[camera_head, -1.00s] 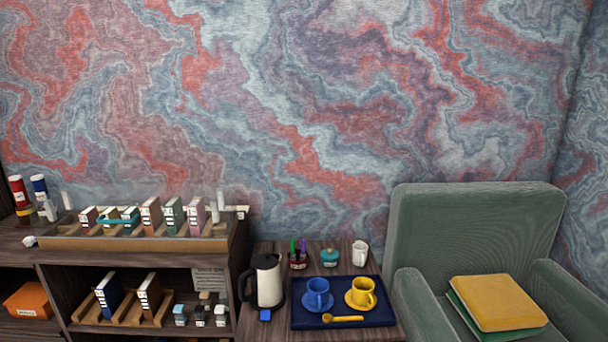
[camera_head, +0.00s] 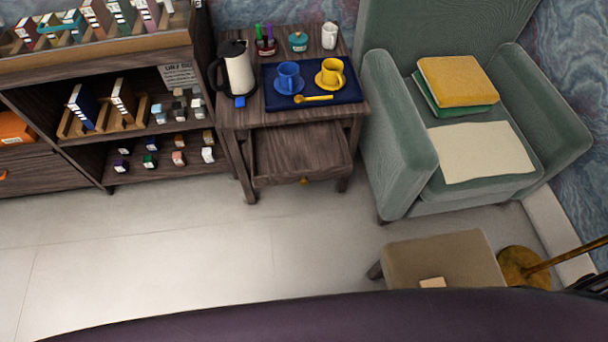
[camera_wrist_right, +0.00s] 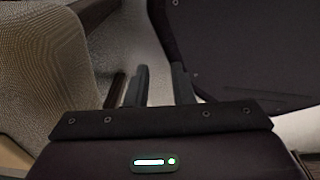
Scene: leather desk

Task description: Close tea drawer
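The tea drawer (camera_head: 300,152) is a dark wood drawer in the small side table (camera_head: 241,118). In the head view it stands pulled out toward me, below the tabletop. A small brass-coloured knob (camera_head: 305,180) is on its front. No objects can be made out inside it. My right gripper (camera_wrist_right: 160,72) shows in the right wrist view with its two dark fingers apart and nothing visible between them. It is away from the drawer, with floor and a beige textured surface around it. My left gripper is not in view.
On the side table stand a kettle (camera_head: 239,70), a blue tray (camera_head: 346,96) with a blue cup (camera_head: 288,76) and a yellow cup (camera_head: 331,73). A shelf (camera_head: 75,142) is left, a green armchair (camera_head: 393,135) right, a footstool (camera_head: 440,258) nearer. The floor (camera_head: 190,240) before the drawer is clear.

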